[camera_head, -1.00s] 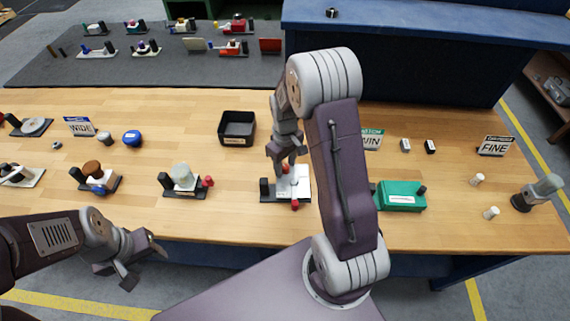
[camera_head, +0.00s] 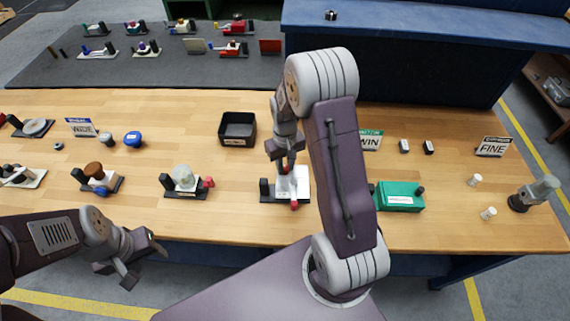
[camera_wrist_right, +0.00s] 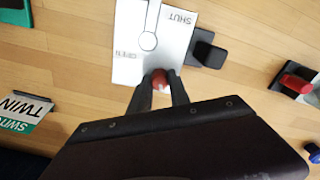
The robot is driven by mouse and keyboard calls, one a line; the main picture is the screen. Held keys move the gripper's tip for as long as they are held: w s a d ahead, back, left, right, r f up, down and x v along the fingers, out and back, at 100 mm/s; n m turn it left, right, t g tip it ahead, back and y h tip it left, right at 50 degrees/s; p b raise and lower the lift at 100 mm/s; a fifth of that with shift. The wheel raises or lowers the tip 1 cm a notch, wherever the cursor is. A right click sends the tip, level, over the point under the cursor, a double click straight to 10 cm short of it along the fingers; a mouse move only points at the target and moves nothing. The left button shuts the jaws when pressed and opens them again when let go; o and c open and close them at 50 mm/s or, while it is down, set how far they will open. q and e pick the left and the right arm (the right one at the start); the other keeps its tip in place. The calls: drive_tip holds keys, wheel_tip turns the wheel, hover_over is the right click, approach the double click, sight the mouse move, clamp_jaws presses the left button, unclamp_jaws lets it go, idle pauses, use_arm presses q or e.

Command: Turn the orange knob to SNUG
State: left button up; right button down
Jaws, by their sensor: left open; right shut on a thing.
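My right gripper (camera_wrist_right: 160,88) is shut on a small red ball knob (camera_wrist_right: 160,78), which shows between the fingertips in the right wrist view. The knob is at the edge of a white plate (camera_wrist_right: 128,45) with the words SHUT and OPEN and a light lever shape. In the head view the plate (camera_head: 303,186) lies on the bench below my right gripper (camera_head: 285,170), which partly hides it. A second red knob (camera_head: 294,204) is at its front edge. A brown-orange round knob (camera_head: 92,169) sits on another fixture at left. I can read no SNUG label. My left gripper (camera_head: 128,268) is open and empty, before the bench.
A black block (camera_wrist_right: 205,50) stands beside the plate. A green box (camera_head: 398,196) is to its right, a black tray (camera_head: 237,128) behind. A fixture with a pale knob (camera_head: 184,177) stands to its left. Signs read WIDE (camera_head: 82,127), TWIN (camera_wrist_right: 22,108) and FINE (camera_head: 492,147).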

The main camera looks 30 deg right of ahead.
sight(285, 167)
drive_tip(key=m+p, duration=0.1)
drive_tip(key=m, duration=0.3)
drive_tip(key=shift+m, duration=0.3)
idle(0.3)
drive_tip(key=c, duration=1.2)
unclamp_jaws()
wheel_tip(285, 167, up, 9)
drive_tip(key=shift+r+b, duration=0.1)
drive_tip(key=shift+b, duration=0.3)
